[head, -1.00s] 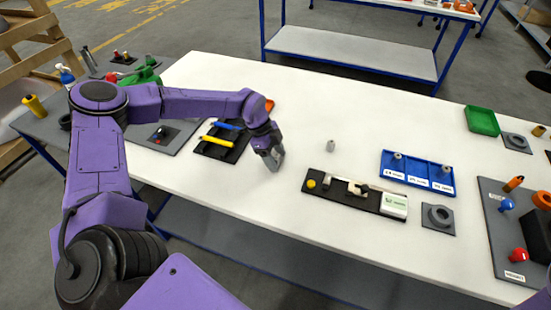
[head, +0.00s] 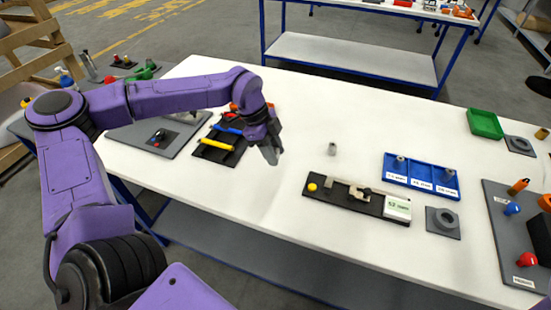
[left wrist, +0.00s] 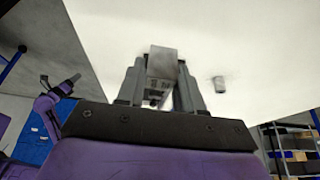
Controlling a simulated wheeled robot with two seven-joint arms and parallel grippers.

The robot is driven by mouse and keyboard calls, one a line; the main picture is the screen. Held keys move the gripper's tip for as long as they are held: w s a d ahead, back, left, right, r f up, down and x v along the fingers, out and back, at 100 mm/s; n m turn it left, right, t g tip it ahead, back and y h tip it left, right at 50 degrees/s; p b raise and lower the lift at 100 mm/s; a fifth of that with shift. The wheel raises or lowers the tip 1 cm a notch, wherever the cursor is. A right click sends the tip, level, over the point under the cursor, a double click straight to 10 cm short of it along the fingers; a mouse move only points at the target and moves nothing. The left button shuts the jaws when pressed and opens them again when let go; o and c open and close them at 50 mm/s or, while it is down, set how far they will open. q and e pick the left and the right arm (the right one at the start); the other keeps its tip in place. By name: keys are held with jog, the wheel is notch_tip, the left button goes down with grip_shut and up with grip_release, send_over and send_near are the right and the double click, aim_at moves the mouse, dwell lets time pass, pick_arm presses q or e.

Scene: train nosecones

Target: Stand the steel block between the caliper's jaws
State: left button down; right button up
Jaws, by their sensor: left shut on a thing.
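My left gripper (head: 270,152) is shut on a grey steel block. In the left wrist view the block (left wrist: 163,62) sits between the fingertips, above the white table. In the head view the fingers mostly hide it. The caliper (head: 350,190) lies on a black base with a yellow knob and a white display box, to the right of my left gripper. Its jaws are too small to judge clearly here. In the left wrist view a purple arm with a dark gripper (left wrist: 70,81), my right one, shows at the left; its fingers are unclear.
A small grey cylinder (head: 332,149) stands on the table behind the caliper. A dark tray (head: 216,154) with blue and yellow tools lies left of the gripper.

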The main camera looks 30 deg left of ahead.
pick_arm(q)
jog(key=s+d+r+b, duration=0.2)
jog(key=s+d+r, duration=0.2)
jog(key=s, duration=0.4)
jog(key=shift+s+d+r, duration=0.2)
jog(key=shift+s+r, duration=0.05)
jog(key=shift+r, duration=0.1)
